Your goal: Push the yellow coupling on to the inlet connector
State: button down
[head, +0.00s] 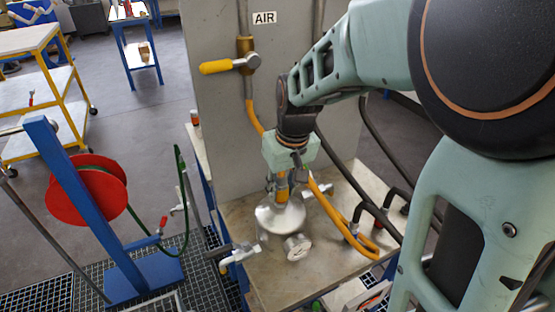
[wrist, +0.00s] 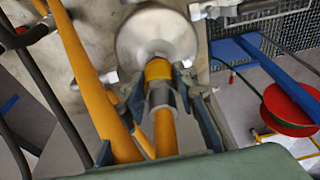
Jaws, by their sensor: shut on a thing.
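The yellow coupling (wrist: 158,70) is between the fingertips of my gripper (wrist: 160,88) in the wrist view, with a grey sleeve and a yellow hose behind it. My gripper is shut on it. The coupling's front end is at the near edge of the round metal vessel (wrist: 157,38); the inlet connector is hidden there, so I cannot tell whether they touch. In the head view my gripper (head: 281,180) points down over the vessel (head: 279,214), and the coupling (head: 282,186) shows just above its top.
The vessel stands on a metal bench (head: 335,245) before a grey panel (head: 225,110) marked AIR with a yellow-handled valve (head: 228,65). A yellow hose (head: 335,220) loops right of the vessel. Dark hoses lie further right. A red hose reel (head: 87,190) stands left.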

jog(key=shift+f, duration=0.35)
jog(key=c, duration=1.5)
grip_release()
jog(key=shift+o, duration=0.2)
jog(key=shift+r, duration=0.1)
